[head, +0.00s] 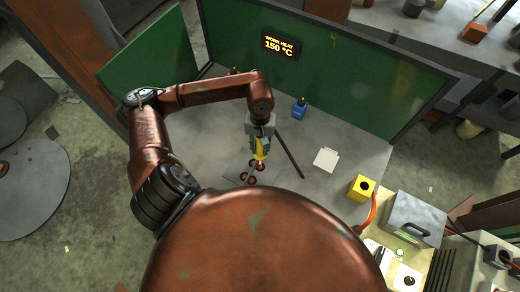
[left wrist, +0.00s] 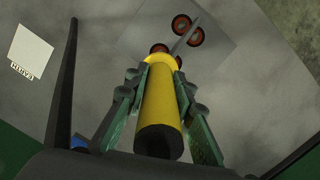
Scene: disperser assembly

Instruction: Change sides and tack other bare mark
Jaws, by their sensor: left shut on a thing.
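My left gripper (head: 260,152) is shut on a yellow torch-like tool (left wrist: 160,105), with one green finger on each side of it. The tool's far end is over or beside a thin grey plate (left wrist: 222,50) on the table. Several dark-red ringed marks (left wrist: 181,25) sit in two groups on the plate, and they also show in the head view (head: 244,176). A thin grey pointed piece (left wrist: 186,38) runs from the tool's end between the marks. I cannot tell whether it touches the plate. The tool's end hides part of the nearest marks. My right gripper is not in view.
A black rod (head: 289,157) is right of my gripper. A grey case (head: 414,220) sits beyond.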

